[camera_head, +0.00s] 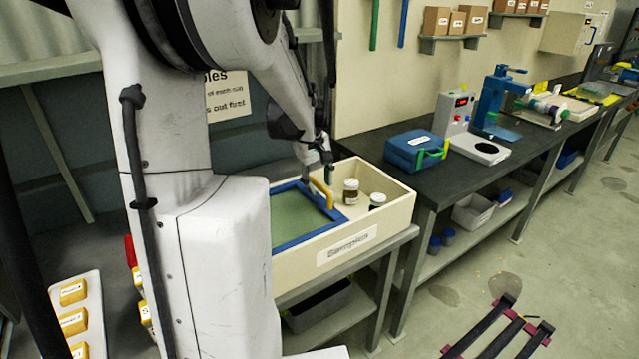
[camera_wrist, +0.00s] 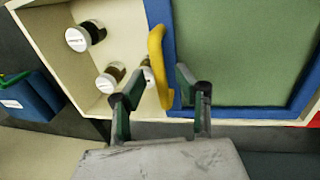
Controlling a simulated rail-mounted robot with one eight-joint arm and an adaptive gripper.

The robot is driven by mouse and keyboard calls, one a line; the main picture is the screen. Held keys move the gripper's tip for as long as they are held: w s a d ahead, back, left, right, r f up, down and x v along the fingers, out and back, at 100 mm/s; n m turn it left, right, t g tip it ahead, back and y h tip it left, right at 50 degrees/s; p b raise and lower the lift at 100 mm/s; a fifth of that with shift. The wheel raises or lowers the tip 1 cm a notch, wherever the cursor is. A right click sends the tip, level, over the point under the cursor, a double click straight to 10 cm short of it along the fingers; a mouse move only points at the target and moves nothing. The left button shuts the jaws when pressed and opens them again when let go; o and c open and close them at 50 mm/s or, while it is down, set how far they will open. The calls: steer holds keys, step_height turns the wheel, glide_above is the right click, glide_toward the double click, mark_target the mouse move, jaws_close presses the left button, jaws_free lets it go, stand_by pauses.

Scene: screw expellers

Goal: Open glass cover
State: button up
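The glass cover is a greenish pane (camera_head: 300,220) in a blue frame, lying over the left part of the cream "Samples" box (camera_head: 398,212). Its yellow handle (camera_head: 322,193) stands along the frame's right side. In the wrist view, the cover (camera_wrist: 245,45) is at the right and the yellow handle (camera_wrist: 156,55) stands near the middle. My gripper (camera_wrist: 160,80) is open, with one fingertip on each side of the handle's line. In the head view, my gripper (camera_head: 318,160) is at the handle, partly hidden by its own links. I cannot tell whether the fingers touch it.
Small jars (camera_head: 350,191) stand in the box's uncovered part; the wrist view shows three, one (camera_wrist: 147,74) close to the handle and my left finger. A blue case (camera_head: 414,150) sits on the dark bench right of the box. Yellow labelled blocks (camera_head: 74,321) lie at lower left.

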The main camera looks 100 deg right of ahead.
step_height(320, 180, up, 12)
steer(key=w, duration=0.2)
steer(key=shift+a+f, duration=0.2)
steer(key=shift+a, duration=0.25)
